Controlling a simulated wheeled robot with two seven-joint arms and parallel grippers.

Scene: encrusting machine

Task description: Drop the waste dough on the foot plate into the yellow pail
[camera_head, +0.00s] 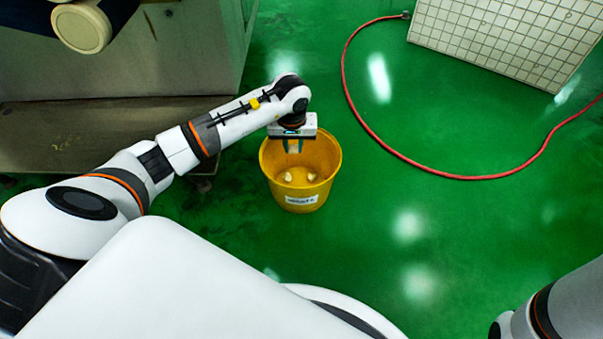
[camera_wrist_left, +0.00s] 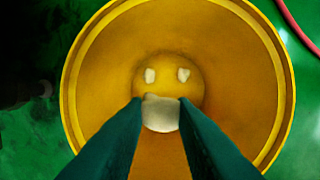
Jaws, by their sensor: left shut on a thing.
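The yellow pail (camera_head: 276,187) stands on the green floor with a label on its front. Its round opening fills much of the left wrist view (camera_wrist_left: 245,75). My left gripper (camera_head: 293,147) points down over the pail's opening. In the left wrist view its dark fingers (camera_wrist_left: 160,112) are shut on a pale lump of waste dough (camera_wrist_left: 160,115). Two small pale dough pieces (camera_wrist_left: 150,75) (camera_wrist_left: 184,75) lie on the pail's bottom. The foot plate (camera_head: 100,125) is the low brownish ledge at left, partly behind my left arm. My right gripper is out of view.
A grey machine body (camera_head: 190,50) stands above the foot plate at the upper left. A red hose (camera_head: 400,158) curves over the floor right of the pail. A white tiled block (camera_head: 505,40) is at the upper right. The floor between pail and hose is clear.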

